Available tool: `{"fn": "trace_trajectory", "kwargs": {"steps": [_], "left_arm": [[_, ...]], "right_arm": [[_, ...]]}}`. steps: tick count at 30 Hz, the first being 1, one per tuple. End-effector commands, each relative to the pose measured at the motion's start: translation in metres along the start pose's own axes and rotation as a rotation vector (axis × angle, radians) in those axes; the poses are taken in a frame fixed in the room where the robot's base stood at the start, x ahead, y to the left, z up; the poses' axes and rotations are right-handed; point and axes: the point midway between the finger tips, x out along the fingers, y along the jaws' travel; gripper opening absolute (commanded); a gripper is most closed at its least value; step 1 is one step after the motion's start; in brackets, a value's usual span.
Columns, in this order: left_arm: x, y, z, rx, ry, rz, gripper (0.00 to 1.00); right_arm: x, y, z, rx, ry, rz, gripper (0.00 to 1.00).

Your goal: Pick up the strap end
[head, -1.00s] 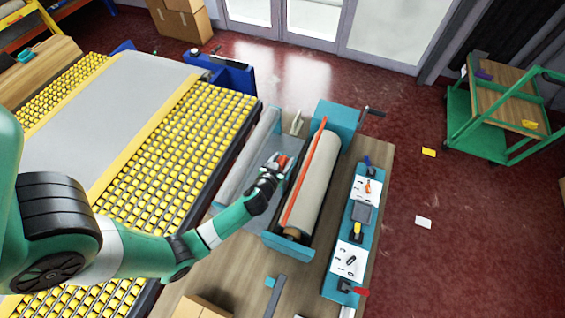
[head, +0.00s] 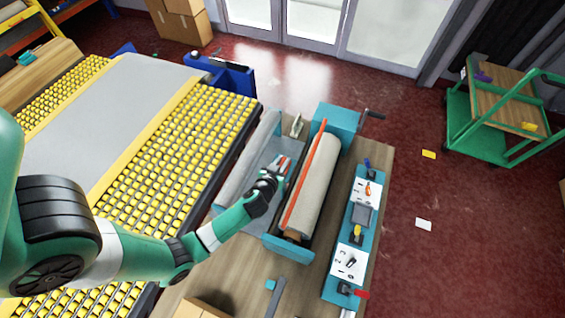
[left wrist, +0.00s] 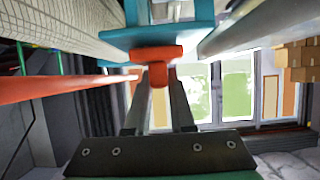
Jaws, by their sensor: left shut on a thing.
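My left gripper (head: 277,173) is over the grey tray of the blue machine, left of the pale rug roll (head: 316,185). In the left wrist view its two fingers (left wrist: 158,98) reach forward and are shut on an orange-red, T-shaped piece (left wrist: 157,54), which looks like the strap end. Only a little red shows at the fingertips in the head view. A long orange-red bar (head: 304,175) runs along the roll's left side; it also shows in the left wrist view (left wrist: 62,87). My right gripper is not in view.
A grey roller (head: 247,158) lies left of the tray, beside the yellow roller conveyor (head: 190,130). A blue tool board (head: 340,287) with white cards lies at the right of the wooden table (head: 378,190). A green cart (head: 480,110) stands at the far right.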

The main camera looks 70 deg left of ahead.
Motion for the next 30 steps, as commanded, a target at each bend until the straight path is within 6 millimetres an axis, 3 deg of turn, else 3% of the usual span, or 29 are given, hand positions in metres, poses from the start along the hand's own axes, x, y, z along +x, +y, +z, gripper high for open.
{"fn": "trace_trajectory", "kwargs": {"steps": [5,14,16,24,30], "left_arm": [[-0.012,0.000,-0.025,-0.003,0.004,0.001,0.00],[-0.054,0.050,-0.072,0.000,0.004,0.008,0.00],[-0.065,0.061,-0.084,0.005,-0.003,0.004,0.00],[-0.087,0.103,-0.096,0.006,-0.002,0.003,0.00],[-0.096,0.125,-0.097,0.003,-0.001,0.001,0.00]], "right_arm": [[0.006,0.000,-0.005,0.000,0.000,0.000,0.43],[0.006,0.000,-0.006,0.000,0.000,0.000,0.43],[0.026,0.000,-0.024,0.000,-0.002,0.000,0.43],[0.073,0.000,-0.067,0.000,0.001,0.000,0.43],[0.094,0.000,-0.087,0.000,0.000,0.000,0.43]]}}
